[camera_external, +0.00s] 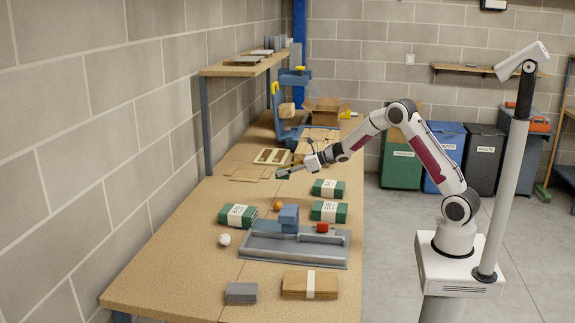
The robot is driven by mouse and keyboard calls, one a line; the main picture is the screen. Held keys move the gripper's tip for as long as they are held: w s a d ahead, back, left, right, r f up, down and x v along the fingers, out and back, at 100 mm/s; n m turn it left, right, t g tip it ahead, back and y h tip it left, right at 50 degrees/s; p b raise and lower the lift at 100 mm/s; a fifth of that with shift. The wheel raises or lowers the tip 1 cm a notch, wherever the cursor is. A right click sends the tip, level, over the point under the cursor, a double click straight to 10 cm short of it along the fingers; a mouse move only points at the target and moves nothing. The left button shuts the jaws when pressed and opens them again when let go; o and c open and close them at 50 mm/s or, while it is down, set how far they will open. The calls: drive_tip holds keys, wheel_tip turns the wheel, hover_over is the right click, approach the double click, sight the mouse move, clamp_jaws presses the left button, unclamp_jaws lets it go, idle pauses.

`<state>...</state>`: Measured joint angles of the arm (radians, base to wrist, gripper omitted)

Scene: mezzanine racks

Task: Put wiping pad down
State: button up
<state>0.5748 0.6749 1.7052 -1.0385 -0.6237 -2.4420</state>
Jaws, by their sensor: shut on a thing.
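My gripper (299,169) reaches in from the right over the middle of the long wooden workbench (185,250). It is shut on a small flat thing at its fingertips, which I take to be the wiping pad (282,174). The thing is small and partly hidden by the fingers, so its shape is unclear. It appears to be held above the bench top, left of a green banded bundle (329,188) and close to the wooden slatted frame (272,156).
Other green bundles (238,215), an orange ball (278,206), a white ball (224,240) and brown stacks (310,285) lie around. Bench between gripper and left bundle is clear.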

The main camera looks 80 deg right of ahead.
idle(0.3)
hover_over(284, 199)
drive_tip(key=shift+f, duration=3.1)
drive_tip(key=shift+f, duration=1.9)
drive_tip(key=shift+f, duration=0.1)
drive_tip(key=o, duration=1.1)
drive_tip(key=shift+v, duration=0.8)
drive_tip(key=v, duration=1)
drive_tip(key=shift+s+r, duration=0.2)
drive_tip(key=shift+r, duration=0.05)
